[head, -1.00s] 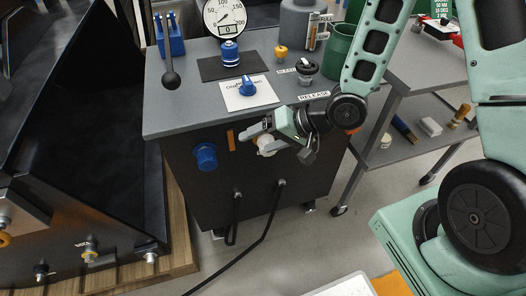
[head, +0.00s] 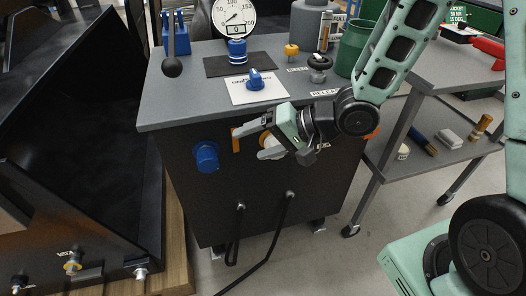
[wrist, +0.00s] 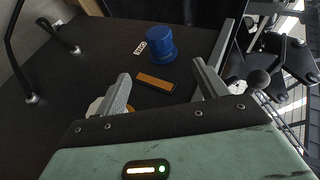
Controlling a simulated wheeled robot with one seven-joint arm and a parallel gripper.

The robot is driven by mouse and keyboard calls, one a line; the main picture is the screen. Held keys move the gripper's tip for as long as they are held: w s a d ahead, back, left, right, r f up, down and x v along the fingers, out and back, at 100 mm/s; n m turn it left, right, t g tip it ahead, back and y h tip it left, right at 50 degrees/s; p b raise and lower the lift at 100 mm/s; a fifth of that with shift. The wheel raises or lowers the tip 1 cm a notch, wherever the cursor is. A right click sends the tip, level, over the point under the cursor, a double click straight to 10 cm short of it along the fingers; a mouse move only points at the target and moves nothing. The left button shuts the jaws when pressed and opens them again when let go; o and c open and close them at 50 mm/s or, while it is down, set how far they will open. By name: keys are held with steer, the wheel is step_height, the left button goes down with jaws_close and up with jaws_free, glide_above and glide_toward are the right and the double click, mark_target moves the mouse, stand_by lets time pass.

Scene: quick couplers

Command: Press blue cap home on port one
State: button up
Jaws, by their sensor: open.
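The blue cap (head: 206,156) sits on the dark front panel of the cabinet, at its upper left. In the wrist view the blue cap (wrist: 162,44) stands beyond my fingertips, with a small label beside it. My gripper (head: 254,143) is to the right of the cap in the head view, close to the panel. In the wrist view its two fingers (wrist: 160,74) are spread, with nothing held between them. The cap is apart from both fingers. A pale and orange fitting (wrist: 97,106) is partly hidden behind the left finger. I cannot read the port number.
An orange bar (wrist: 155,82) is on the panel between my gripper and the cap. Black hoses (head: 240,222) come out lower on the panel. The grey cabinet top (head: 190,85) carries a gauge (head: 234,18) and several knobs. A grey cart (head: 430,150) stands at the right.

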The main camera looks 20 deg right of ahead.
mark_target(210, 172)
steer(key=b+x, duration=0.4)
steer(key=x, duration=1)
steer(key=shift+a+f, duration=0.1)
steer(key=shift+a, duration=0.1)
steer(key=c, duration=1.2)
steer(key=shift+s, duration=2.15)
steer(key=shift+s+a+b, duration=0.15)
steer(key=shift+s+b, duration=0.25)
steer(key=shift+s, duration=1.6)
